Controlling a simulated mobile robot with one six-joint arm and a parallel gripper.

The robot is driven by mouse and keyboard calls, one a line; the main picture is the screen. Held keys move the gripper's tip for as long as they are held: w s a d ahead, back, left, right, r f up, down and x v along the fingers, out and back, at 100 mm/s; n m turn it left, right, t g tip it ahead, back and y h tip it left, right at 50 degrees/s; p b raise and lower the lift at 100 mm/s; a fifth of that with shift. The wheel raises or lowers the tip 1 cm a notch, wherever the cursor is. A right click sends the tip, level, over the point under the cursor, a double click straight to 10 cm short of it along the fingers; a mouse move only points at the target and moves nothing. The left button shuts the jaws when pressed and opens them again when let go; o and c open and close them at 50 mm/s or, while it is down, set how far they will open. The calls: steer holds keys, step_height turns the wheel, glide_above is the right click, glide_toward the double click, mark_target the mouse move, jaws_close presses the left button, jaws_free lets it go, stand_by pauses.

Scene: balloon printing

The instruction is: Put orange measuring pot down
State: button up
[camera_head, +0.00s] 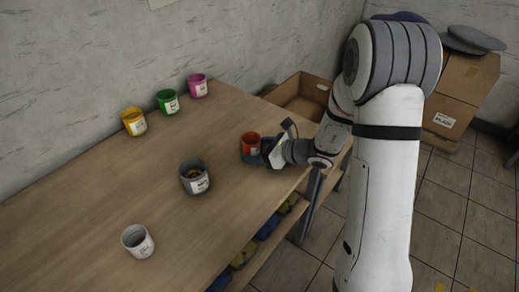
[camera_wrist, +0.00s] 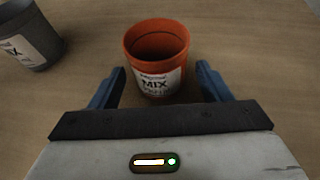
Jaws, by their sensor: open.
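The orange measuring pot (camera_wrist: 157,55) stands upright on the wooden table in the wrist view, with a white label reading MIX on its side. In the head view the orange pot (camera_head: 250,143) is near the table's right end, partly hidden by my gripper. My gripper (camera_wrist: 162,88) is open, with one blue finger on each side of the pot's lower near part. Gaps show between the fingers and the pot in the wrist view. In the head view my gripper (camera_head: 262,150) reaches the pot from the right.
A dark grey pot (camera_head: 194,178) stands left of the orange pot, and a white pot (camera_head: 138,242) is nearer the front. Yellow (camera_head: 134,122), green (camera_head: 167,102) and pink (camera_head: 197,86) pots stand along the wall. An open cardboard box (camera_head: 300,96) is beyond the table.

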steer(key=shift+r, duration=0.1)
steer(key=shift+r+p, duration=0.2)
steer(key=shift+p, duration=0.1)
steer(key=v, duration=1.1)
steer(key=shift+s+d, duration=0.25)
steer(key=shift+d, duration=0.05)
steer(key=s+n+g, duration=0.1)
steer(key=s+a+r+n, duration=0.1)
steer(key=s+n, duration=0.1)
steer(key=s+a+r+n+g, duration=0.1)
steer(key=s, duration=0.1)
steer(key=shift+a+n+g+h, duration=0.15)
steer(key=shift+n+g+h, duration=0.15)
steer(key=shift+n, duration=0.1)
steer(key=s+d+r+n+g+h, duration=0.25)
steer(key=s+n+h, duration=0.35)
steer(key=s+n, duration=0.6)
steer(key=s+d+r+n+t+h, duration=0.1)
steer(key=s+d+r+n+h, duration=0.1)
steer(key=d+n+h, duration=0.3)
steer(key=shift+s+d+r+n, duration=0.35)
steer(key=shift+d+r+n, duration=0.25)
steer(key=shift+n, duration=0.3)
